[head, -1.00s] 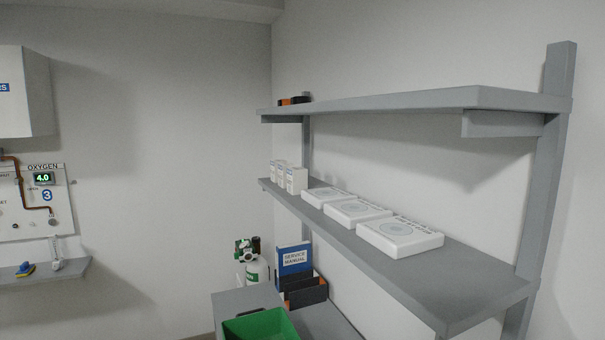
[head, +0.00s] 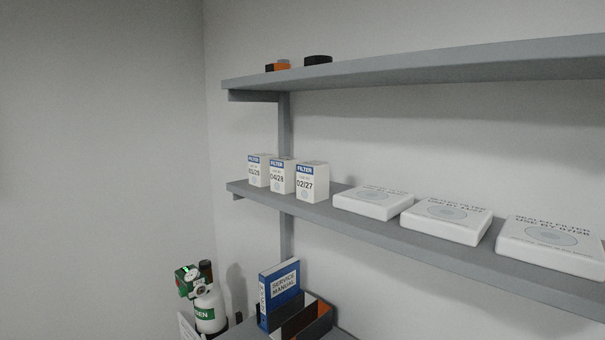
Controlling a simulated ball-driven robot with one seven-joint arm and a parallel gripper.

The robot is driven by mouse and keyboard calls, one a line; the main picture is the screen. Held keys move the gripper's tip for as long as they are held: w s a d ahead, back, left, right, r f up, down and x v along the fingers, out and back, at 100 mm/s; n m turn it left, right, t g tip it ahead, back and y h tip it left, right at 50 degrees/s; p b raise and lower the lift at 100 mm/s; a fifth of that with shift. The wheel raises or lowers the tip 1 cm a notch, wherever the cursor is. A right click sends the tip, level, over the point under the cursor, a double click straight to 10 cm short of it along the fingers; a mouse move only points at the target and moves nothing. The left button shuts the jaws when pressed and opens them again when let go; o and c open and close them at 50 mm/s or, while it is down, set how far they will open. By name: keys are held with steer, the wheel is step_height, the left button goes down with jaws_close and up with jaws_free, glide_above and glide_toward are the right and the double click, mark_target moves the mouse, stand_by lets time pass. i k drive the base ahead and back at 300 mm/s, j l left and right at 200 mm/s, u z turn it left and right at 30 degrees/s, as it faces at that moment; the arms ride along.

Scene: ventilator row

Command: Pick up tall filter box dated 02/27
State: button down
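The tall filter box dated 02/27 (head: 312,182) stands upright on the middle shelf, white with a blue FILTER band. It is the rightmost of three tall boxes. Left of it stand the box dated 04/28 (head: 282,177) and a box (head: 258,171) at the left end whose date is small and hard to read. My gripper is not in view.
Several flat white sealed filter packs, one here (head: 373,201), lie along the middle shelf (head: 420,242) to the right. The upper shelf (head: 430,69) overhangs it. Below are a blue service manual (head: 280,288) in a dark holder and a green-and-white cylinder (head: 208,308).

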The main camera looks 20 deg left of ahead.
mark_target(313, 176)
steer(key=u, duration=0.65)
steer(key=i+u, duration=0.1)
